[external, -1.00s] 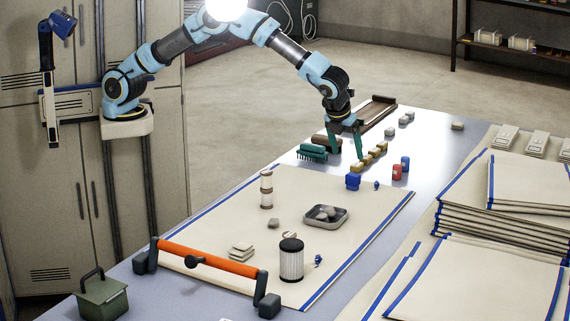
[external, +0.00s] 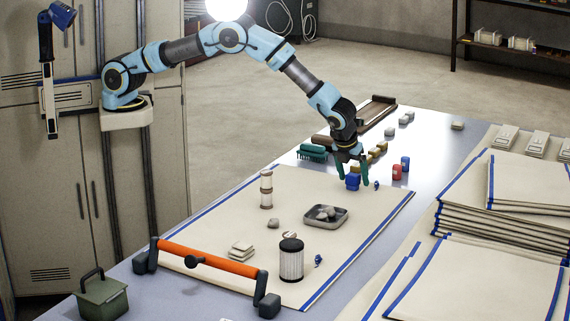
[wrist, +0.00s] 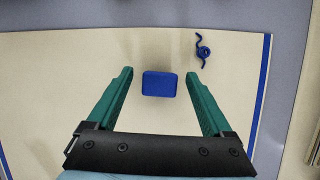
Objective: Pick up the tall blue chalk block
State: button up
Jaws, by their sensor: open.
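The blue chalk block (external: 352,182) stands upright on the cream cloth near its far edge, partly hidden by my gripper in the external view. My gripper (external: 353,175) is open, with its two green fingers pointing down on either side of the block. In the wrist view, the block's blue top (wrist: 160,84) shows between the fingers (wrist: 160,74). A gap shows on each side, so neither finger appears to touch it.
A small blue tied piece (wrist: 204,51) lies just right of the block. Red (external: 397,172) and blue (external: 405,162) cylinders stand farther right. Tan blocks (external: 374,152) and a green brush (external: 312,152) lie behind. A grey tray (external: 342,222) sits nearer on the cloth.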

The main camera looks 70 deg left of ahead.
jog(key=shift+c, duration=0.3)
grip_shut()
dwell(0.4)
